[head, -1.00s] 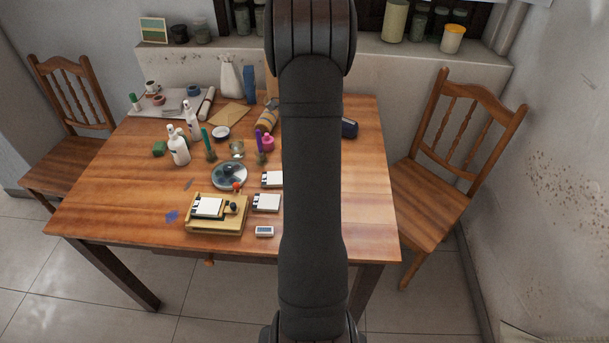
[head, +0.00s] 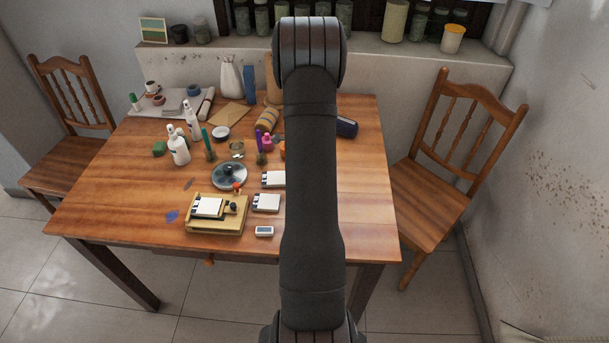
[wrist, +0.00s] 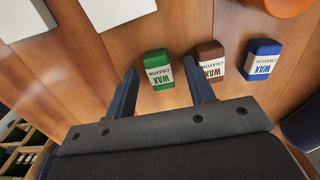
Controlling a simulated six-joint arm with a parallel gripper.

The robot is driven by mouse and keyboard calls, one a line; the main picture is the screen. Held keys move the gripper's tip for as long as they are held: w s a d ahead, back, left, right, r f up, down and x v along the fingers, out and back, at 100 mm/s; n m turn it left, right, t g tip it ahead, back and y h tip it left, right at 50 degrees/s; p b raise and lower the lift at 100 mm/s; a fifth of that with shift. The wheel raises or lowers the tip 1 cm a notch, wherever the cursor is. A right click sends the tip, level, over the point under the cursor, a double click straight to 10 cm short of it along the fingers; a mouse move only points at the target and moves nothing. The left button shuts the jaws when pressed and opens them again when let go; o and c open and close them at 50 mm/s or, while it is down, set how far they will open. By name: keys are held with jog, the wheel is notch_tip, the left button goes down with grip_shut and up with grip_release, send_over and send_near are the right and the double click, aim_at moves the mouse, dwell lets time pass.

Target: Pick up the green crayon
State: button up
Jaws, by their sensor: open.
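The green crayon (wrist: 157,69) is a short block with a white label reading "WAX CRAYON", lying on the wooden table in the wrist view. My gripper (wrist: 161,82) is open, with one finger on each side of the green crayon's lower end or just short of it; I cannot tell how high it is above. The right finger overlaps the brown crayon (wrist: 209,55) in the picture and hides part of it. A blue crayon (wrist: 263,57) lies further right. In the head view my arm hides the gripper and these crayons.
White pads (wrist: 112,10) and an orange object (wrist: 284,5) lie beyond the crayons. The table's right side is mostly clear.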

jog(key=c, duration=1.1)
jog(key=shift+o, duration=0.2)
jog(key=shift+r, duration=0.55)
jog(key=r, duration=0.2)
jog(key=d+r, duration=0.1)
jog(key=shift+s+r, duration=0.2)
jog(key=shift+r, duration=0.2)
jog(key=s+d+r, duration=0.4)
jog(key=d+r, duration=0.2)
jog(key=d, duration=0.3)
jog(key=shift+s+d, duration=0.25)
jog(key=shift+s, duration=0.05)
jog(key=shift+r, duration=0.1)
